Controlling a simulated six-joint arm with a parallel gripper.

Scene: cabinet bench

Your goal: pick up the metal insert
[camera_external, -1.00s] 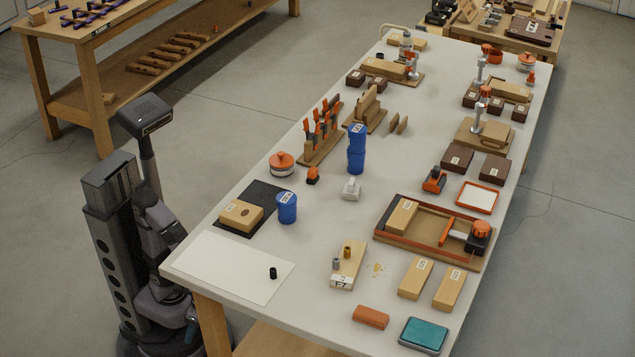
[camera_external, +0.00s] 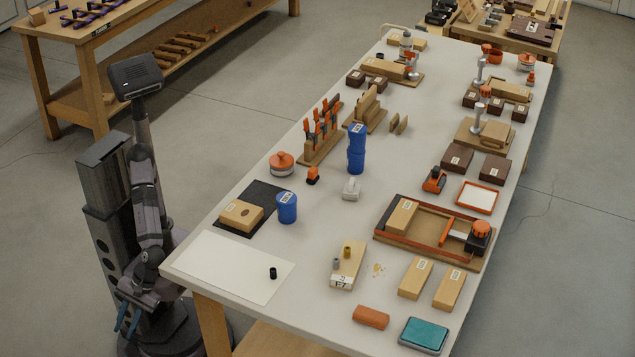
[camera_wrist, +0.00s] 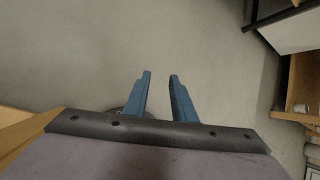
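A light wooden block (camera_external: 343,276) with a label reading F7 lies near the front of the bench. A small grey metal-looking cylinder (camera_external: 336,264) and a brass-coloured cylinder (camera_external: 347,252) stand on it. A small black cylinder (camera_external: 273,273) stands on the white sheet to the left. I cannot tell for certain which is the metal insert. My gripper (camera_external: 128,319) hangs beside the bench, left of its front edge and well away from these pieces. In the wrist view, its two blue fingers (camera_wrist: 160,77) are apart, with only floor between them.
The white sheet (camera_external: 225,262) covers the bench's near left corner. A wooden block with a hole (camera_external: 240,214) rests on a dark mat beside a blue cup (camera_external: 287,207). An orange block (camera_external: 371,316) and a teal-topped box (camera_external: 423,335) lie at the front right.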

